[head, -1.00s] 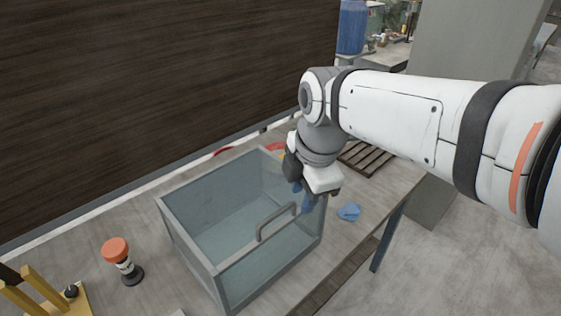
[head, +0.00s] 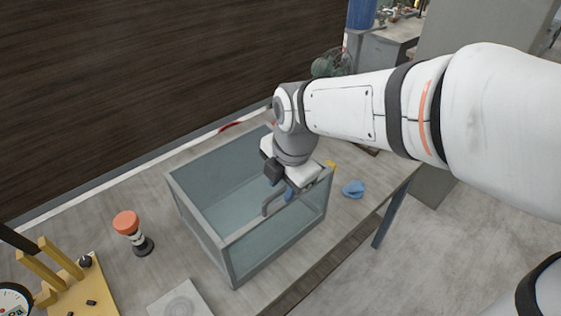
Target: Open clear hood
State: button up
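The clear hood (head: 232,262) is a see-through box with grey frame edges, standing on the workbench and closed as far as I can tell. A grey bar handle (head: 267,203) is on its top near the front edge. My gripper (head: 288,192) points down over the right part of the hood, close to the handle's right end.
An orange-topped tool (head: 127,224) stands left of the hood, with a yellow fixture (head: 75,283) at lower left. A flat grey plate (head: 180,300) lies in front. A blue clay lump (head: 353,188) lies right of the hood on the workbench (head: 200,155). A dark wall rises behind.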

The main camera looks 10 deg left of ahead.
grip_shut()
dwell(0.5)
